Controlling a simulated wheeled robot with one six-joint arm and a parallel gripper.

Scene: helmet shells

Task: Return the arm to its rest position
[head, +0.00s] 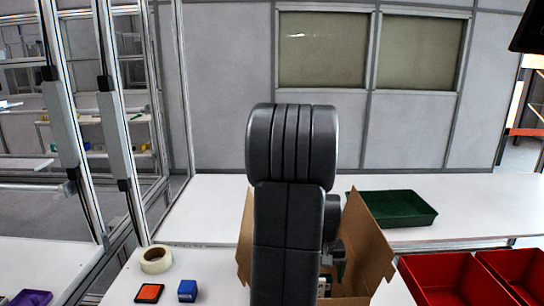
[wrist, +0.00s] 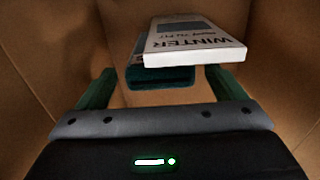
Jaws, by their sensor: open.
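My gripper (wrist: 158,84) shows in the wrist view with its two green fingers apart. It points down into an open cardboard box (head: 368,240).
A green tray (head: 392,208) stands right of the cardboard box. Red bins (head: 450,280) stand at the front right. A tape roll (head: 156,260), an orange pad (head: 149,293) and a blue block (head: 187,291) lie on the white table to the left. Cardboard walls surround my gripper.

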